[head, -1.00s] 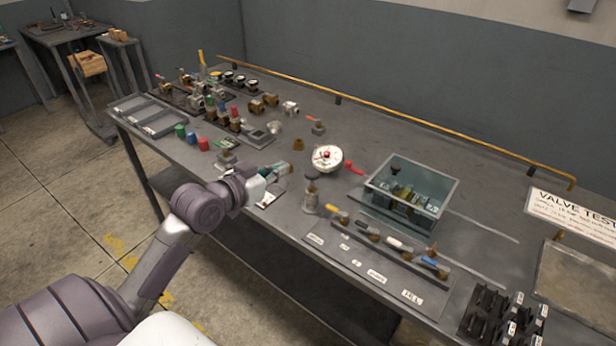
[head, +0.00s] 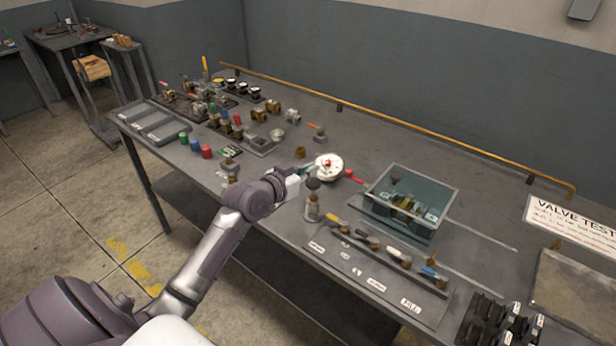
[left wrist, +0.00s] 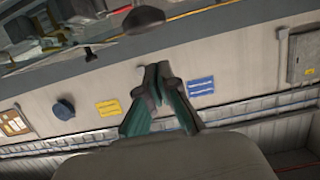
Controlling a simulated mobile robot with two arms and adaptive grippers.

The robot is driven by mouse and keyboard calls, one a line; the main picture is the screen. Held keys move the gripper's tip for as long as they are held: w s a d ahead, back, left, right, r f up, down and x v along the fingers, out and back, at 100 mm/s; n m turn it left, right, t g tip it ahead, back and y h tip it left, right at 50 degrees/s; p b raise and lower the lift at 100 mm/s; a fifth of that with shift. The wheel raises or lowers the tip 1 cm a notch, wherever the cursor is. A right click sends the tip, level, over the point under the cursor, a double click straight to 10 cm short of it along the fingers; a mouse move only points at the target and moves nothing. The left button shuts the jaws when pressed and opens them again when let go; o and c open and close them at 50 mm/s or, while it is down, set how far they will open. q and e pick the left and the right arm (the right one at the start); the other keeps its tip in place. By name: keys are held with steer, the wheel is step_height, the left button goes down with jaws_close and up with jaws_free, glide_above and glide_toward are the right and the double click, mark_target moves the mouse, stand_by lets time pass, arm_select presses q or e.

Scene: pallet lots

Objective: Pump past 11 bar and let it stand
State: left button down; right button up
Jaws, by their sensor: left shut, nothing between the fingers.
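A round white gauge (head: 327,164) with a red centre stands mid-bench; its reading is too small to tell. A red lever (head: 356,180) sticks out at its right. A small grey cylinder with a dark round knob, seemingly the pump (head: 312,207), stands upright in front of the gauge. My left gripper (head: 310,169) is shut and empty, just behind and above the knob and beside the gauge; I cannot tell whether it touches either. In the left wrist view its fingertips (left wrist: 153,76) meet, with a dark rounded knob beyond them. My right gripper is not in view.
A clear-walled tank (head: 440,222) with valve parts stands right of the gauge. A row of coloured-handle valves on a labelled plate (head: 350,262) lies in front. Dark racks (head: 487,325) stand at the front right. Fittings and trays crowd the left end. A brass rail (head: 420,126) runs along the back.

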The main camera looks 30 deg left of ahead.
mark_target(313, 185)
arm_select(q)
steer(key=shift+s+f, duration=0.15)
steer(key=shift+f, duration=1.35)
step_height(313, 185, down, 4)
steer(key=shift+s+r+b, duration=0.1)
steer(key=shift+r+b, duration=0.05)
steer(key=shift+b, duration=1.1)
